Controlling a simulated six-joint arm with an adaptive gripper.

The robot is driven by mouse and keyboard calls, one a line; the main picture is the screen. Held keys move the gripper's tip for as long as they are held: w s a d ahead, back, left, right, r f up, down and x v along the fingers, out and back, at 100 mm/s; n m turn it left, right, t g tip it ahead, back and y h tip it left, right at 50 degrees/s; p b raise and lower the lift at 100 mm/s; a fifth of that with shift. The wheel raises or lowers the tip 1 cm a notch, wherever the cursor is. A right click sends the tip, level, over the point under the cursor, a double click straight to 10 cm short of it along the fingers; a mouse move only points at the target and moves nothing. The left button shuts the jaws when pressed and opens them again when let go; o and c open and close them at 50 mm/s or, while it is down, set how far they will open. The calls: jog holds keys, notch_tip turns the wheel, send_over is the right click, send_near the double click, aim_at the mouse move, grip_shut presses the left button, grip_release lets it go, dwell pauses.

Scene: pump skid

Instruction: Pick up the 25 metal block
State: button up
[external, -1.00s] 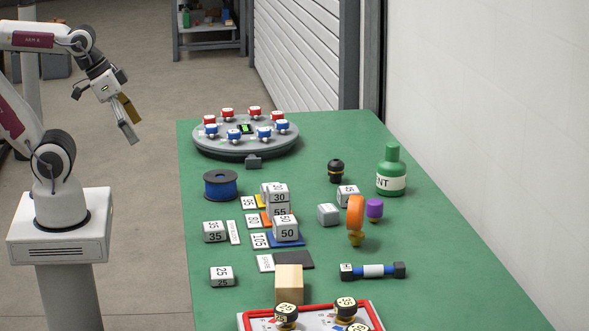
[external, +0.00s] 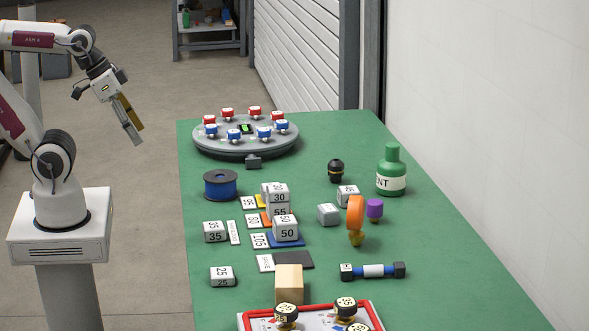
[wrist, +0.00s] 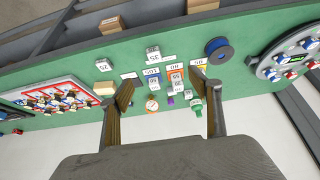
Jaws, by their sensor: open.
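The 25 metal block (external: 222,276) is a light grey cube marked 25. It sits alone on the green table near its left edge, in front of the 35 block (external: 215,232). In the wrist view a pale block (wrist: 104,65) near the table edge matches its place, but its number is unreadable. My gripper (external: 130,122) is open and empty, high to the left of the table, well away from the block. In the wrist view the fingers of my gripper (wrist: 163,88) are spread apart with nothing between them.
A wooden block (external: 289,284) and a red-rimmed tray (external: 372,305) stand to the right and front of the 25 block. Stacked number blocks (external: 285,229), a blue spool (external: 220,185) and a round turntable (external: 246,145) lie farther back. Table around the 25 block is clear.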

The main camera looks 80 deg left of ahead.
dwell(0.4)
jog(key=n+g+h, duration=0.5)
jog(key=n+g, duration=0.1)
jog(key=n, duration=1.2)
send_near(222, 277)
jog(key=shift+s+a+f, duration=0.15)
jog(key=shift+a+f, duration=0.05)
jog(key=shift+a, duration=0.25)
jog(key=shift+s+a+f, duration=0.1)
jog(key=shift+a+f, duration=0.15)
jog(key=shift+a, duration=0.2)
jog(key=shift+f, duration=0.1)
jog(key=shift+d+f+y, duration=0.15)
jog(key=shift+d+f, duration=0.1)
jog(key=shift+f, duration=0.3)
jog(key=shift+d+f+y, duration=0.15)
jog(key=shift+d+f, duration=0.1)
jog(key=shift+f, duration=0.35)
